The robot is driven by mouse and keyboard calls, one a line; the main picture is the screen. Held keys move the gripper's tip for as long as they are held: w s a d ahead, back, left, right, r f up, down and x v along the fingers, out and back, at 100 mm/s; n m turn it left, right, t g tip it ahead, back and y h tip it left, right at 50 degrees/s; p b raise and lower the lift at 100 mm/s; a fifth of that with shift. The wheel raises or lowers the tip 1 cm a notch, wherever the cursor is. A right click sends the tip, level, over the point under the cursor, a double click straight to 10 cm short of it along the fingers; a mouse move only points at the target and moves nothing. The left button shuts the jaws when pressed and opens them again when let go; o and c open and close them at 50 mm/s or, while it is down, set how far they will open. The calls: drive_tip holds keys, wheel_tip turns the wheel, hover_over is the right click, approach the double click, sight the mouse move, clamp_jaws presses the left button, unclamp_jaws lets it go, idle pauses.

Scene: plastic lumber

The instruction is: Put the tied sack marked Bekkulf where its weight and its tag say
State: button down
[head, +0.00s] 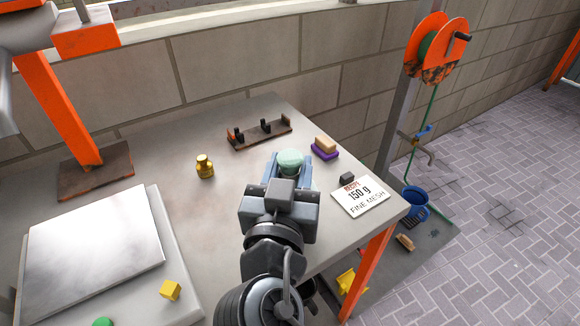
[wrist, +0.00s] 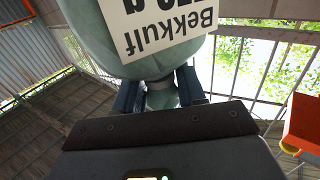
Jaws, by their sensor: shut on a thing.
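My gripper (head: 287,177) is shut on the mint-green tied sack (head: 291,160), above the far middle part of the table. In the wrist view the gripper's fingers (wrist: 160,92) close around the sack's narrow neck, and the sack (wrist: 95,35) bulges beyond them. Its white tag (wrist: 165,25) appears upside down and reads "Bekkulf". A second line of large print is cut off by the frame edge, so the weight is unreadable. In the head view my arm hides part of the sack and some of the table.
A card (head: 361,197) reading "RECIPE 150 g FINE MESH" lies at the table's right. A brass weight (head: 205,167), a pegged rack (head: 258,133) and a tan-and-purple block (head: 325,148) stand around. A blue bucket (head: 415,203) stands beyond the table.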

idle(0.3)
drive_tip(key=c, duration=0.7)
unclamp_jaws()
drive_tip(key=shift+f, duration=0.1)
drive_tip(key=shift+o, duration=0.2)
drive_tip(key=shift+r, duration=0.25)
drive_tip(key=s+a+b, duration=0.1)
drive_tip(key=s+b, duration=0.1)
drive_tip(key=s, duration=1)
drive_tip(key=shift+a+b, duration=0.15)
drive_tip(key=shift+b, duration=0.25)
drive_tip(key=shift+f, duration=0.1)
